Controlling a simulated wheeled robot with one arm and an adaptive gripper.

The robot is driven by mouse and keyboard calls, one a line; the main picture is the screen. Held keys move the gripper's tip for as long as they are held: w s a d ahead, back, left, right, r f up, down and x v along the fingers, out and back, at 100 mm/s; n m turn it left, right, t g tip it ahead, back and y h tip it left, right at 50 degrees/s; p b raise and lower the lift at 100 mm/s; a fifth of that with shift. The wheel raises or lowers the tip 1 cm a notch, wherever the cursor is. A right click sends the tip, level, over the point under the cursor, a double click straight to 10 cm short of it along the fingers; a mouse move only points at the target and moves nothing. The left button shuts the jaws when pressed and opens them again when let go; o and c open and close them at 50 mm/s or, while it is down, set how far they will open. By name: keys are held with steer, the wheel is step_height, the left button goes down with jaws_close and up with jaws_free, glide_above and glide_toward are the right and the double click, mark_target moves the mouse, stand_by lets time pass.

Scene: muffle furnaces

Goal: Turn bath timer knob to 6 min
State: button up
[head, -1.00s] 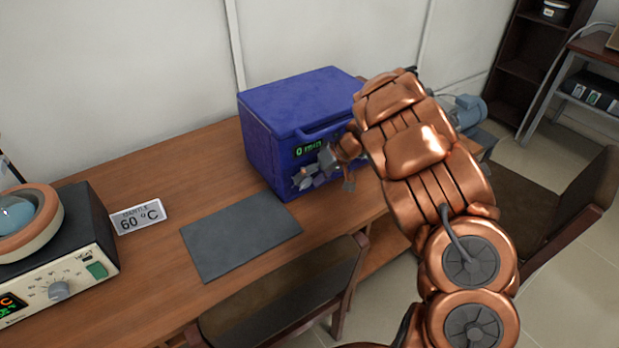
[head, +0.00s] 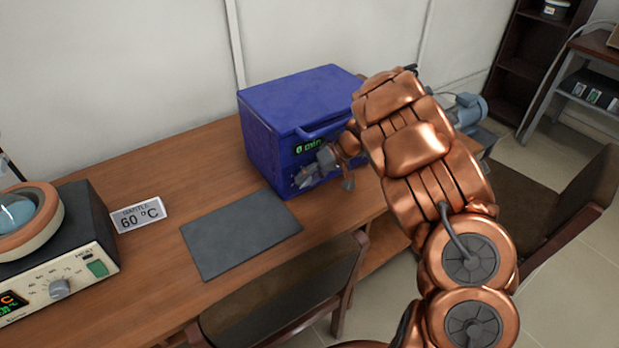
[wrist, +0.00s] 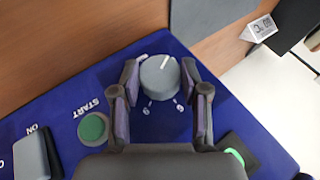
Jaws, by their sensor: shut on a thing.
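The bath is a blue box (head: 290,108) on the wooden table, with a green display (head: 309,145) that reads 0 min. My gripper (head: 308,178) is at its front panel, below the display. In the wrist view, the timer knob (wrist: 160,76) is a grey round dial with a white pointer line, and my gripper (wrist: 160,84) has its two fingers shut on it, one on each side. The pointer slants toward the upper right of that view. Scale marks show on the panel beside the knob, partly hidden by the fingers.
A green START button (wrist: 93,128) and a grey ON switch (wrist: 32,157) sit on the same panel. A dark mat (head: 240,235) lies on the table left of the bath. A card reading 60 °C (head: 138,214) and a heating mantle (head: 60,255) stand further left. Chairs stand in front.

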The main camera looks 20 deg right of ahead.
steer(key=shift+f+y+b, duration=0.25)
steer(key=shift+y+b, duration=0.15)
steer(key=shift+b, duration=0.85)
steer(key=shift+w+d+y+b, duration=0.1)
steer(key=shift+y+b, duration=0.4)
steer(key=shift+b, duration=0.4)
steer(key=y+b, duration=0.1)
steer(key=b, duration=0.1)
steer(key=m+g+y+b, duration=0.1)
steer(key=b, duration=0.1)
steer(key=shift+d+f+y, duration=0.1)
steer(key=shift+f+y, duration=0.15)
steer(key=shift+y, duration=0.05)
steer(key=m+y+b, duration=0.1)
steer(key=y+b, duration=0.2)
steer(key=shift+f, duration=0.2)
steer(key=shift+d+m+y+b, duration=0.1)
steer(key=shift+m+y+b, duration=0.7)
steer(key=shift+y, duration=0.8)
steer(key=o, duration=1.1)
steer(key=shift+r, duration=0.1)
steer(key=shift+o, duration=0.2)
